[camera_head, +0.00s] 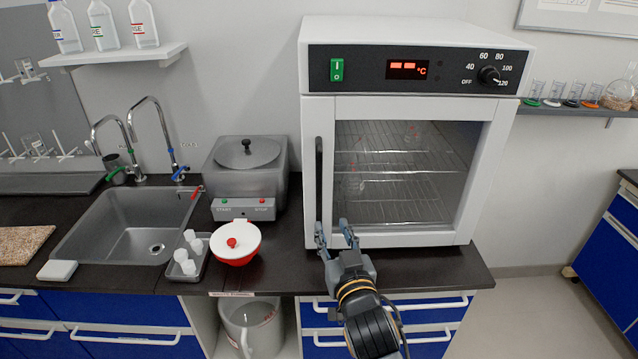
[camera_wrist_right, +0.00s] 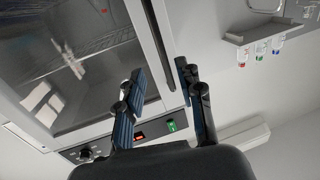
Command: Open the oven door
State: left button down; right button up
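The white oven (camera_head: 482,150) stands on the dark counter with its glass door (camera_head: 395,215) shut. Its black vertical handle (camera_head: 319,185) runs along the left side of the door. My right gripper (camera_head: 334,234) is open in front of the lower end of the handle, with its fingers pointing toward the oven. In the right wrist view the handle (camera_wrist_right: 152,45) shows as a dark bar reaching between the spread fingers of my right gripper (camera_wrist_right: 160,92). I cannot tell whether a finger touches it. My left gripper is out of view.
Left of the oven stand a grey water bath (camera_head: 246,180), a red-and-white lidded bowl (camera_head: 236,243) and a small tray (camera_head: 186,262) with white pieces. A sink (camera_head: 130,225) lies further left. A shelf with glassware (camera_head: 575,104) hangs at the right.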

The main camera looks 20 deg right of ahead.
aim_at(320, 193)
jog(key=w+p, duration=0.1)
jog(key=w, duration=0.3)
jog(key=w+d+p, duration=0.1)
jog(key=w, duration=0.4)
jog(key=w+p, duration=0.1)
jog(key=w, duration=0.3)
jog(key=shift+w+d+r, duration=0.15)
jog(key=shift+w+r, duration=0.05)
jog(key=shift+w, duration=0.1)
grip_shut()
